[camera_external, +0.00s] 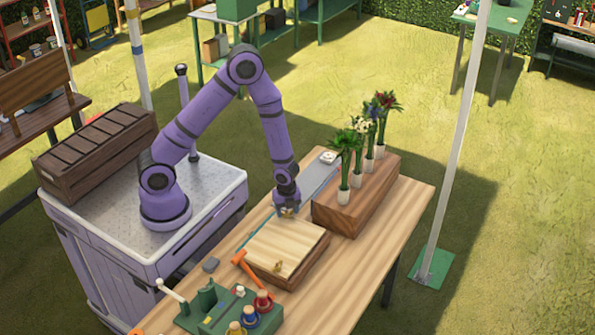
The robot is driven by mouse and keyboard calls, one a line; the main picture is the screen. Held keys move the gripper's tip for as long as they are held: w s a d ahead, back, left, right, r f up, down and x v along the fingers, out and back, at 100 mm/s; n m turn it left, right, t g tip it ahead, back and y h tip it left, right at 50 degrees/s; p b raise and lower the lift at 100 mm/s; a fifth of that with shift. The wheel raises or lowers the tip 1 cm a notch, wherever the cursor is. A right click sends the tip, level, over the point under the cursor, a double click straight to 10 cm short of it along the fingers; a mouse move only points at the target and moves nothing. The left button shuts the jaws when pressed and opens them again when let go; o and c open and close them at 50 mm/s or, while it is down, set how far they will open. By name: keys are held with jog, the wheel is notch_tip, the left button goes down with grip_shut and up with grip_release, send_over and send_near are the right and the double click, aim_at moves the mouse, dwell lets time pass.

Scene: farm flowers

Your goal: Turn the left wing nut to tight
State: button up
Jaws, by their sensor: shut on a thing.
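A wooden flower press (285,250) with a pale top board lies on the table. One brass wing nut (278,266) shows on the press's near edge, free of my gripper. My gripper (288,207) points down at the far edge of the press. It is shut on the wing nut there, of which only a small brass bit (287,212) shows between the fingers. The fingers hide most of this nut, so I cannot tell how tight it is.
A brown wooden block (357,199) with several flowers in white tubes stands right of my gripper. An orange hammer-like tool (245,267) lies against the press's left side. Bare table (365,265) lies right of the press.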

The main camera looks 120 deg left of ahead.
jog(key=m, duration=0.4)
jog(key=shift+a+r+m, duration=0.1)
jog(key=shift+m, duration=0.2)
jog(key=shift+w+m, duration=0.1)
jog(key=shift+m, duration=2.1)
jog(key=o, duration=0.9)
jog(key=shift+r, duration=5.35)
